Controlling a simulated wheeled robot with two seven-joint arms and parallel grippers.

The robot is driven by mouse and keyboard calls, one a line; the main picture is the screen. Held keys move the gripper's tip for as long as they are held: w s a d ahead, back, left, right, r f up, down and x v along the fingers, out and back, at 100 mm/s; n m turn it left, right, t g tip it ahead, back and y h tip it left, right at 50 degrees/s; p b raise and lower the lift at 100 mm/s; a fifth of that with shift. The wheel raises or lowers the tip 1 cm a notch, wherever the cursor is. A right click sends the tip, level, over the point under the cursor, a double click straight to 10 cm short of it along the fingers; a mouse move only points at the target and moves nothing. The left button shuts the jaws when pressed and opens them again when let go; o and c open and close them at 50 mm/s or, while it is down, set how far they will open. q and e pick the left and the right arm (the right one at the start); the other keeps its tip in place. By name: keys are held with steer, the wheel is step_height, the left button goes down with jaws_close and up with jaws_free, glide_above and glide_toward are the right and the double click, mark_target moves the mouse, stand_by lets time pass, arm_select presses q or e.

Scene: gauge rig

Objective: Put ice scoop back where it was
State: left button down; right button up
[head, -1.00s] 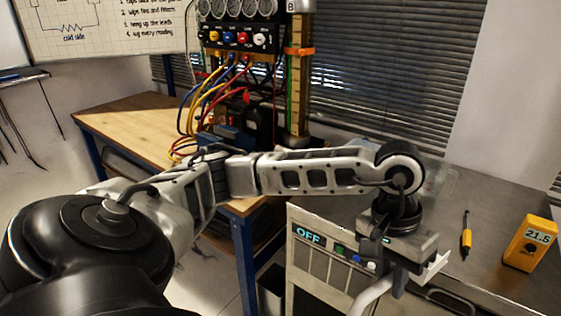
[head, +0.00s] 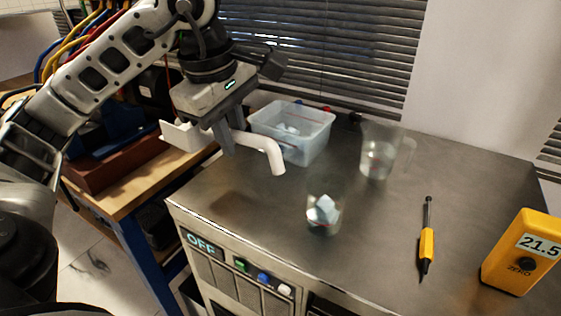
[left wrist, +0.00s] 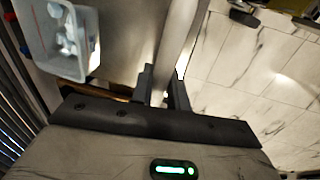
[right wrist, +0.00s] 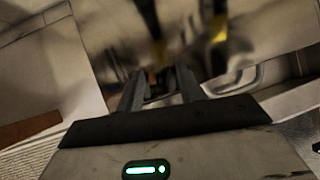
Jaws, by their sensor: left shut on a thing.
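The white ice scoop (head: 268,150) is in my left gripper (head: 228,142), which is shut on its handle. In the head view the scoop's bowl is at the left and the bent handle end points right and down. It is held above the steel bench's back left part, in front of the clear ice tub (head: 310,137). The scoop's pale handle (left wrist: 180,30) runs between the fingers in the left wrist view, with the tub (left wrist: 45,50) at the upper left. My right gripper (right wrist: 162,85) is open and shows nothing between its fingers; it is outside the head view.
A glass with ice (head: 323,212) stands mid-bench. A clear jug (head: 380,155) is behind it. The bench front bears an OFF panel (head: 200,245). Bare steel lies around the glass.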

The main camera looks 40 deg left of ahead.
arm_select(q)
steer(key=shift+n, duration=0.4)
steer(key=w+a+f, duration=0.1)
steer(key=w+f, duration=0.2)
steer(key=w, duration=0.1)
steer(key=w+a+f+b, duration=0.1)
steer(key=w+a+f, duration=0.1)
steer(key=w, duration=0.2)
steer(key=w+a+f+b, duration=0.1)
steer(key=w+f, duration=0.2)
steer(key=w, duration=0.1)
steer(key=shift+w+a+f, duration=0.1)
steer(key=shift+a+f, duration=0.2)
steer(key=shift+a, duration=0.1)
steer(key=shift+b+x, duration=0.3)
steer(key=shift+x, duration=1.8)
arm_select(e)
steer(key=shift+w+a+f, duration=0.1)
steer(key=shift+w+f, duration=0.1)
steer(key=shift+f, duration=0.35)
arm_select(q)
steer(key=shift+a+f, duration=0.1)
steer(key=shift+f, duration=0.1)
steer(key=c, duration=1.4)
jaws_free()
steer(key=shift+o, duration=0.2)
steer(key=shift+r, duration=0.15)
arm_select(e)
steer(key=shift+r, duration=0.1)
